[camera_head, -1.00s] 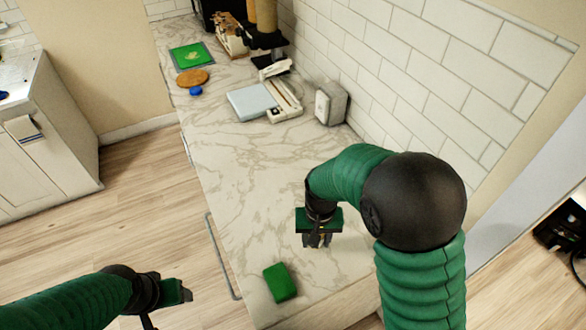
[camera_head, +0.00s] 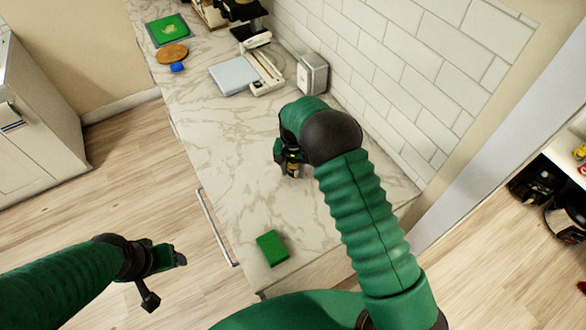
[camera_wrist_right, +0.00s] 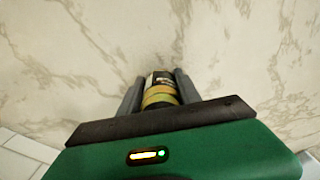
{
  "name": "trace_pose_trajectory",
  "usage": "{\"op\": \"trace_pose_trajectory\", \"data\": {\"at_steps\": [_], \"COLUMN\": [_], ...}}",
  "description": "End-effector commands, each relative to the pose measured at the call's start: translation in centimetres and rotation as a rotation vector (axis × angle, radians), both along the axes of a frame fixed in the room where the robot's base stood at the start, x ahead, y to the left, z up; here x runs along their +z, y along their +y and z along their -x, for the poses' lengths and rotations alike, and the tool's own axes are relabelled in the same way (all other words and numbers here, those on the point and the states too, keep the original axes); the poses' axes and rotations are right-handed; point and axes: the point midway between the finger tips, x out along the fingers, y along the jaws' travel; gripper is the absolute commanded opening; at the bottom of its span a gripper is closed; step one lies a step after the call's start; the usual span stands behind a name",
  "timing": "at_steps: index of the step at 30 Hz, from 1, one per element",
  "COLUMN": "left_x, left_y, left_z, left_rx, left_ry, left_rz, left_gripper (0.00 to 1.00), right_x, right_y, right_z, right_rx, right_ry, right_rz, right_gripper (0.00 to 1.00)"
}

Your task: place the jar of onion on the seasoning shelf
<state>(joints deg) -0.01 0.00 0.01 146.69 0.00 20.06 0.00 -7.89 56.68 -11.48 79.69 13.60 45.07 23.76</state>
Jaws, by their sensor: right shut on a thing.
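A small jar (camera_head: 293,168) with a dark and yellowish label is between the fingers of my right gripper (camera_head: 288,170), above or on the marble counter; I cannot tell whether it touches the counter. In the right wrist view the jar (camera_wrist_right: 160,90) sits between the two grey fingers of the right gripper (camera_wrist_right: 158,92), which is shut on it. Its label cannot be read. My left gripper (camera_head: 172,258) is over the floor left of the counter, and its finger gap does not show clearly. The seasoning shelf cannot be made out for certain.
The marble counter (camera_head: 215,140) is mostly clear near the gripper. A green block (camera_head: 272,248) lies at its near end. A white scale (camera_head: 235,75), a grey-white box (camera_head: 312,74), a blue item (camera_head: 177,67) and a round brown board (camera_head: 172,54) stand farther back. A shelf with items (camera_head: 570,170) shows at right.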

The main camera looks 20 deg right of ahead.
Motion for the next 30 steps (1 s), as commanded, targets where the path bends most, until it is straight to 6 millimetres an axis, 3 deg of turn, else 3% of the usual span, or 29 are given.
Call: {"op": "trace_pose_trajectory", "data": {"at_steps": [4, 11, 12, 17, 25, 30], "left_x": [0.7, 0.4, 0.5, 0.5, 0.6, 0.1], "left_y": [0.0, 0.0, 0.0, 0.0, 0.0, 0.0], "left_z": [0.0, 0.0, 0.0, 0.0, 0.0, 0.0], "left_rx": [0.000, 0.000, 0.000, 0.000, 0.000, 0.000], "left_ry": [0.000, 0.000, 0.000, 0.000, 0.000, 0.000], "left_rz": [0.000, 0.000, 0.000, 0.000, 0.000, 0.000], "left_gripper": [0.66, 0.66, 0.66, 0.66, 0.66, 0.66], "right_x": [-1.3, -1.5, -1.5, -1.4, -1.4, 0.5], "right_y": [0.0, 0.0, 0.0, 0.0, 0.0, 0.0], "right_z": [-0.1, -0.1, -0.1, -0.1, -0.1, -0.3], "right_rx": [0.001, 0.001, 0.001, 0.000, 0.001, 0.000], "right_ry": [-0.003, -0.004, -0.004, -0.004, -0.004, -0.009], "right_rz": [0.001, 0.000, 0.000, 0.001, 0.001, 0.000], "right_gripper": [0.00, 0.00, 0.43, 0.62, 0.62, 0.62]}}
